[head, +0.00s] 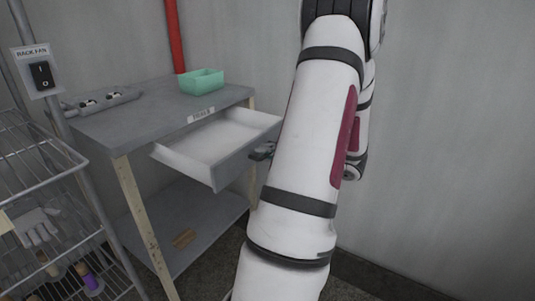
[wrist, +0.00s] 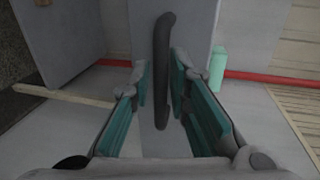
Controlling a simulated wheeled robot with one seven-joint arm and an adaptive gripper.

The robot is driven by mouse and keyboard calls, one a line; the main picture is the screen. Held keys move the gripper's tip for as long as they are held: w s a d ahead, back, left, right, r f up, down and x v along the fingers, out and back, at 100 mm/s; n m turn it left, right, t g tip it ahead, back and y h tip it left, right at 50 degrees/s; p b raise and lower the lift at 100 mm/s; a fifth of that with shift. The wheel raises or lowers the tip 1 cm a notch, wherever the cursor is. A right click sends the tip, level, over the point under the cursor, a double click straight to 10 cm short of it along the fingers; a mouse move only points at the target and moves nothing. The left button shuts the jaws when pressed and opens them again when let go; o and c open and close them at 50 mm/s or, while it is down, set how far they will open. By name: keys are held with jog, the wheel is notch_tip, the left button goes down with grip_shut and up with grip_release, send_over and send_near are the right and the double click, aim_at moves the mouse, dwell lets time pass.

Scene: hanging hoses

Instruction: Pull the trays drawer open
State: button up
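The trays drawer (head: 215,142) stands well out of the grey workbench (head: 160,108), below a small label (head: 201,115) that looks like "TRAYS". Its pale inside looks empty. My gripper (wrist: 159,80) has its two teal-padded fingers on either side of the drawer's dark bar handle (wrist: 162,60). The right finger is very close to the handle or touching it; a narrow gap shows on the left, so the fingers look open. In the head view, my arm hides most of the gripper (head: 263,151) at the drawer front.
A wire rack (head: 45,185) stands at the left, under a switch box (head: 42,75). A red pipe (head: 174,35) runs up the wall. Bare wall lies to the right.

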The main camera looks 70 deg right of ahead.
jog(key=v, duration=1.2)
jog(key=shift+w, duration=0.1)
dwell(0.4)
